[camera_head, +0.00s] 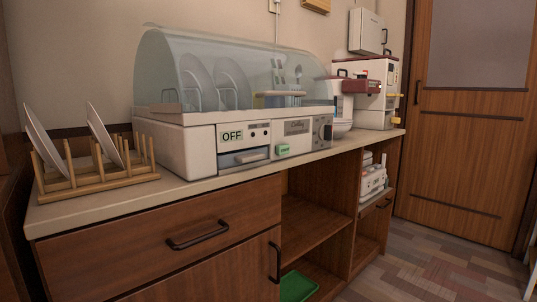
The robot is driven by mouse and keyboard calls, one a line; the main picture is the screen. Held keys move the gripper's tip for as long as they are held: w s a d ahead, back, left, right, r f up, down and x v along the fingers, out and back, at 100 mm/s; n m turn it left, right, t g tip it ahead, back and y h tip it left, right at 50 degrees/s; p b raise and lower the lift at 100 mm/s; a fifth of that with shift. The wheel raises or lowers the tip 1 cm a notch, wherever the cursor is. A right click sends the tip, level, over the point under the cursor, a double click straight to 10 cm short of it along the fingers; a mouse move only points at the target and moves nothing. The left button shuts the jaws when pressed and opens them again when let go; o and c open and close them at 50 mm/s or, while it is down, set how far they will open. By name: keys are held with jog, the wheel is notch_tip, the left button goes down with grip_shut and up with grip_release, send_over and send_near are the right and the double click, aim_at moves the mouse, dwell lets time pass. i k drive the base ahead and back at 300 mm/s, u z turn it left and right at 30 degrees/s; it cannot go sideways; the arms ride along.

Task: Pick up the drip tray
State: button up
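The white dish dryer (172,147) stands on the counter under a clear domed cover, with an "OFF" label on its front. Below the label, a pale grey tray-like piece (245,158) sits in a low slot in the dryer's front. It looks like the drip tray, its front edge showing and the rest hidden inside. A green tray-like object (298,287) lies low in the open cabinet bay, partly cut off by the bottom edge of the picture; I cannot tell what it is. My gripper is not in view.
A wooden rack (92,180) with two plates stands at the left counter end. Plates and a utensil basket (280,99) are inside the dryer. A red-and-white appliance (375,90) stands farther right. Dark handles stick out from the drawer (195,234) and cabinet door. Floor at right is clear.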

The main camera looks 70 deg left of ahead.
aim_at(226, 159)
jog(key=u, duration=0.2)
jog(key=i, duration=0.8)
jog(key=u, duration=1.2)
jog(key=i, duration=0.7)
jog(key=u, duration=0.75)
